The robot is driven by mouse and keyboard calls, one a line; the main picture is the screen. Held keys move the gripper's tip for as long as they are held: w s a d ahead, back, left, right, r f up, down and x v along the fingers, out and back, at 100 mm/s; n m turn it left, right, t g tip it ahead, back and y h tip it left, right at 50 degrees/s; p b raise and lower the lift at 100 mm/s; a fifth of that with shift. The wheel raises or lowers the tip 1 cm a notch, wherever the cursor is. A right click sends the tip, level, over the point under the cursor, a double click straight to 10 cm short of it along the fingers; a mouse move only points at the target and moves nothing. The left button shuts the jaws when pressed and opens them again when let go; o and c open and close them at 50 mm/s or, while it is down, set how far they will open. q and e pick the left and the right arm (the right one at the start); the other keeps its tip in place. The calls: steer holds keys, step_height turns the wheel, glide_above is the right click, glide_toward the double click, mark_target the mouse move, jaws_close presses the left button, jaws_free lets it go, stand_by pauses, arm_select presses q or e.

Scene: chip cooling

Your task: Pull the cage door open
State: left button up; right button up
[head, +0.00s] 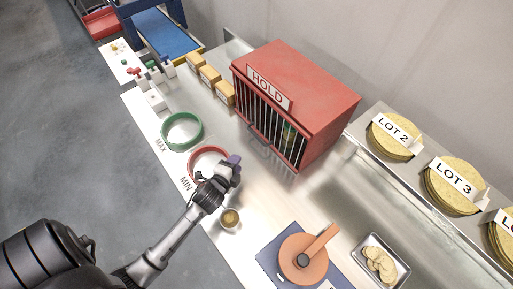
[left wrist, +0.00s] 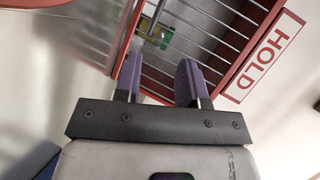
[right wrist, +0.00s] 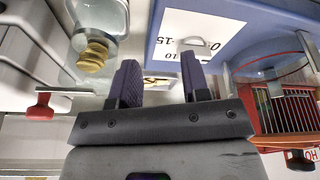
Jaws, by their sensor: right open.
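The red cage (head: 305,80) stands on the counter with a white HOLD sign (head: 268,88) above its barred door (head: 262,122). The door appears closed. A grey handle (head: 266,158) shows low at the door's front. Something green and yellow is behind the bars. My left gripper (head: 235,165) is in front of the door, apart from it, above the counter. In the left wrist view its fingers (left wrist: 158,82) are spread and empty, with the bars (left wrist: 205,45) beyond them. My right gripper (right wrist: 157,82) is open and empty; it is outside the head view.
A green ring (head: 182,131) and a red ring (head: 192,166) lie left of the cage. A small cup (head: 230,219), a orange round press (head: 303,259) on a blue mat and a chip tray (head: 379,262) are nearer. Chip stacks (head: 455,185) stand right; tan blocks (head: 209,76) stand behind.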

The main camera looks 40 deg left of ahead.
mark_target(257, 138)
arm_select(q)
steer(key=shift+w+a+f+m+t+b, duration=0.1)
steer(key=shift+w+f+m+t+b, duration=0.15)
steer(key=shift+f, duration=0.3)
steer(key=shift+w+a+f+m+t+b, duration=0.15)
steer(key=shift+w+f+m+b, duration=0.15)
steer(key=shift+f, duration=0.25)
arm_select(e)
steer(key=shift+d+f, duration=0.2)
steer(key=shift+f, duration=0.95)
arm_select(q)
steer(key=shift+w+f+m+t+b, duration=0.4)
steer(key=shift+w+m+b, duration=0.05)
steer(key=shift+m, duration=0.3)
arm_select(e)
steer(key=shift+d+f, duration=0.3)
steer(key=shift+f, duration=0.2)
arm_select(q)
steer(key=shift+w+f, duration=0.1)
steer(key=shift+w, duration=0.1)
steer(key=b+x, duration=0.1)
steer(key=x, duration=1)
steer(key=shift+w+a, duration=0.1)
steer(key=shift+w, duration=0.3)
arm_select(e)
steer(key=shift+a+f, duration=0.3)
steer(key=shift+f, duration=0.1)
arm_select(q)
steer(key=shift+x, duration=0.8)
steer(key=shift+w, duration=0.2)
